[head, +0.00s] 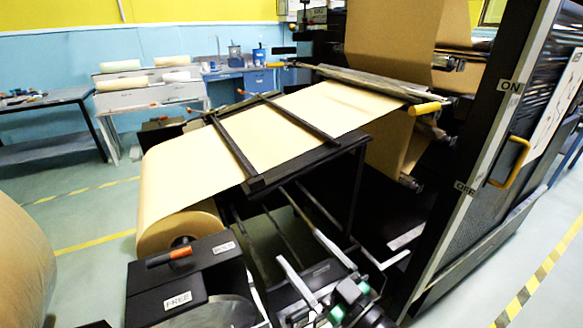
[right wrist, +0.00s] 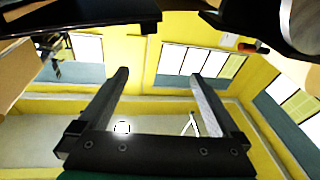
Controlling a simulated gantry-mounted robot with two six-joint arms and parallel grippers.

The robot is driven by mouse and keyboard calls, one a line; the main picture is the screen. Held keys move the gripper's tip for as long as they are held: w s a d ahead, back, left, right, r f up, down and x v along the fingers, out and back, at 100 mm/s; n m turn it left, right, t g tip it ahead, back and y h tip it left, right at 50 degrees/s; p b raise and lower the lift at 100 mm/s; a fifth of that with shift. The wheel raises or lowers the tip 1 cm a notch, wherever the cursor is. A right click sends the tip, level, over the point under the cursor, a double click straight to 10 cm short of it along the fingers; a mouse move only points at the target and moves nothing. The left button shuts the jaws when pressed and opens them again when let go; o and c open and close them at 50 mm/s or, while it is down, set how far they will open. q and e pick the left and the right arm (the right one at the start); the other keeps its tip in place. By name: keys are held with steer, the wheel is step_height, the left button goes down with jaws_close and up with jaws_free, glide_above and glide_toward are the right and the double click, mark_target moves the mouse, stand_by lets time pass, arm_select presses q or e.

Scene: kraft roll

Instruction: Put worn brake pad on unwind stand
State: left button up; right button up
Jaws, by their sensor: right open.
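My right gripper (head: 299,245) is open and empty in the head view, low in front of the unwind stand. In the right wrist view its two fingers (right wrist: 159,75) stand wide apart with nothing between them. The unwind stand has a black housing (head: 148,304) with a FREE label and an orange-handled lever (head: 168,257) on top. The kraft roll (head: 170,235) sits behind the housing, its paper web running up to the right. I cannot make out a worn brake pad in either view. My left gripper is not in view.
A tall black machine frame (head: 480,130) with ON and OFF labels and a yellow handle (head: 512,165) stands at the right. Dark bars (head: 232,150) cross the paper web. Another large roll (head: 22,265) is at the left edge. Workbenches line the back wall.

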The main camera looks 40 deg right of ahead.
steer(key=s+a+r+t+y, duration=0.1)
steer(key=s+a+r+t, duration=0.15)
steer(key=r, duration=0.85)
steer(key=s+a+r+t+y, duration=0.15)
steer(key=a+r, duration=0.25)
steer(key=r, duration=0.7)
steer(key=s+a+r+t+y, duration=0.1)
steer(key=s+a+r+t, duration=0.15)
steer(key=r, duration=0.85)
step_height(320, 180, up, 55)
steer(key=p, duration=5.5)
step_height(320, 180, down, 61)
steer(key=b, duration=6.1)
steer(key=shift+w+a+t, duration=0.35)
steer(key=shift+a, duration=0.05)
